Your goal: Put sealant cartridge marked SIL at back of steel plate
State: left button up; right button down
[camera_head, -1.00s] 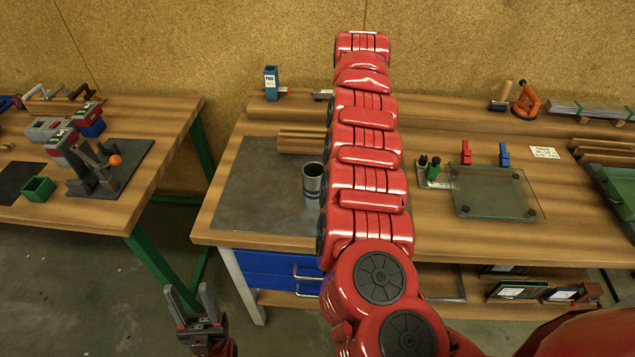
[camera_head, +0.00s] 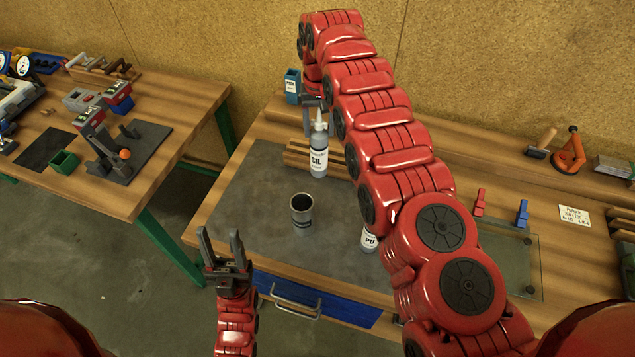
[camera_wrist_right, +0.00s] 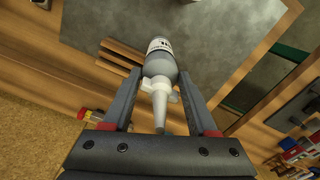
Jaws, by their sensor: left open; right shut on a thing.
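The white cartridge marked SIL (camera_head: 318,160) stands upright in the head view, over the back part of the grey steel plate (camera_head: 250,195). Whether its base touches the plate is not clear. My right gripper (camera_head: 318,104) is shut on it near its grey nozzle, partly hidden by my right arm. In the right wrist view the cartridge (camera_wrist_right: 159,66) sits between the fingers (camera_wrist_right: 158,88), nozzle towards the palm. My left gripper (camera_head: 220,240) is open and empty, in front of the plate's front left edge.
A dark metal cup (camera_head: 301,214) stands on the plate. A cartridge marked PU (camera_head: 368,241) is partly hidden by my right arm. Wooden strips (camera_head: 297,153) lie just behind the SIL cartridge. A blue-green container (camera_head: 292,86) stands at the back. The plate's left part is clear.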

aim_at(317, 141)
jog(key=f+b, duration=0.4)
jog(key=shift+s+a+f+b, duration=0.15)
jog(key=shift+a+f+b, duration=0.1)
jog(key=shift+f+b, duration=0.1)
jog(key=shift+d+f, duration=0.1)
jog(key=shift+f, duration=0.55)
jog(key=shift+f+b, duration=0.6)
jog(key=shift+b, duration=0.05)
jog(key=shift+f+p, duration=0.7)
jog(key=shift+f, duration=0.45)
jog(key=shift+c, duration=0.9)
grip_release()
jog(key=shift+r, duration=0.15)
